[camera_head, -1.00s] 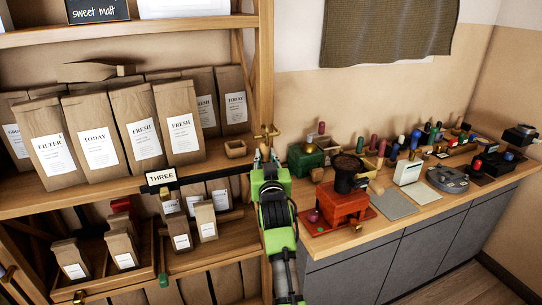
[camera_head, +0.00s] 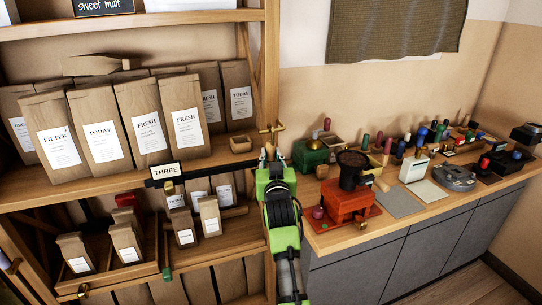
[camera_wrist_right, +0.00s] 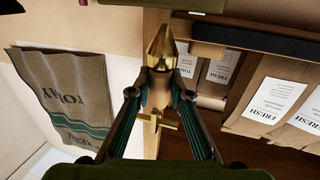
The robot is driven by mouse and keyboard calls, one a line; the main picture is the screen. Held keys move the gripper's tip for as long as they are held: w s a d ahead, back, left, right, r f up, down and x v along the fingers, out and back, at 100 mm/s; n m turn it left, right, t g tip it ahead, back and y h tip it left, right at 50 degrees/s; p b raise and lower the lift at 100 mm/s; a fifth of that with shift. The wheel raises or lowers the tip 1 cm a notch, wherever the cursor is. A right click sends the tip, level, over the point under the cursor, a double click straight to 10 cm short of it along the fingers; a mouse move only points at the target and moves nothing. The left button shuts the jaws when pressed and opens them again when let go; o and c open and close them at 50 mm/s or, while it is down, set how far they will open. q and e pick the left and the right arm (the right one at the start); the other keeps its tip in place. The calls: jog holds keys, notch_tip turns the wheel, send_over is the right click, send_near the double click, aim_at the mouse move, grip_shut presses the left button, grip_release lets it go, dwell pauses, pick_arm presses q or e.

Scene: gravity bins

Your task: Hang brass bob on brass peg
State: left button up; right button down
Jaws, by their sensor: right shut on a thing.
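The brass bob (camera_wrist_right: 160,48) shows in the right wrist view as a pointed brass cone beyond my fingertips. A brass peg (camera_wrist_right: 153,122) with a crosspiece shows behind the fingers, on the wooden post. In the head view the peg (camera_head: 271,128) stands on the post just above my right gripper (camera_head: 268,156). The bob is hidden or too small to tell there. I cannot tell whether bob and peg touch. My left gripper is out of view.
The wooden shelf (camera_head: 120,172) left of the post holds several paper bags and a small wooden box (camera_head: 240,144). A counter (camera_head: 335,236) on the right carries a red grinder (camera_head: 346,200) and many small tools. A cloth (camera_head: 395,28) hangs on the wall.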

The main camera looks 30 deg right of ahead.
jog(key=shift+f, duration=0.1)
jog(key=c, duration=1.8)
grip_release()
jog(key=shift+o, duration=0.2)
jog(key=shift+s, duration=0.1)
